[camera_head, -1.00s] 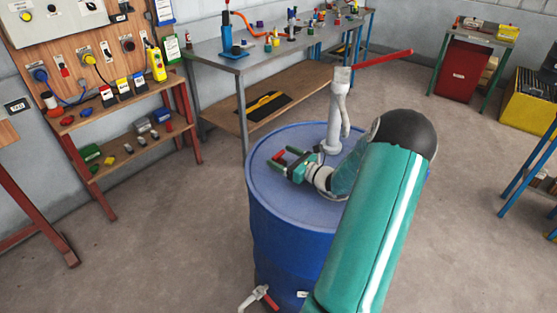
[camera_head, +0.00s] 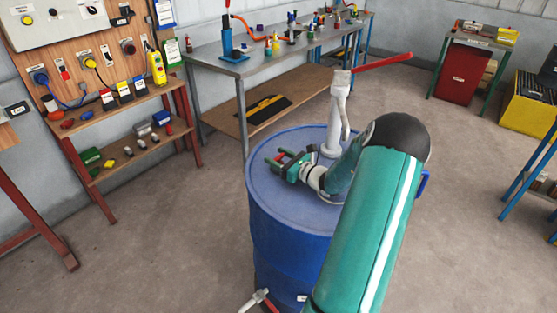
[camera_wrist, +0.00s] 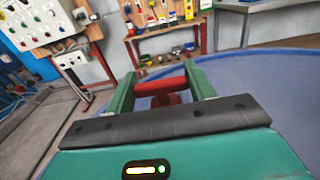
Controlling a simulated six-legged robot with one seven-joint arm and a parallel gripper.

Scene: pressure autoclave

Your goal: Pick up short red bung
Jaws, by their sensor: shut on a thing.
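The short red bung (camera_wrist: 160,87) spans between the two green fingers of my gripper (camera_wrist: 159,76) in the wrist view, with a red part (camera_wrist: 166,99) below the bar. My gripper is shut on it. In the head view my gripper (camera_head: 276,157) is over the left part of the blue drum's top (camera_head: 300,208). Only a little red shows between the fingers there. I cannot tell whether the bung is clear of the drum top.
A pale pump (camera_head: 338,115) with a long red handle (camera_head: 382,61) stands on the drum close to my gripper. A metal workbench (camera_head: 250,62) with several small items is behind. A wooden shelf rack (camera_head: 140,155) is at left. The floor between is clear.

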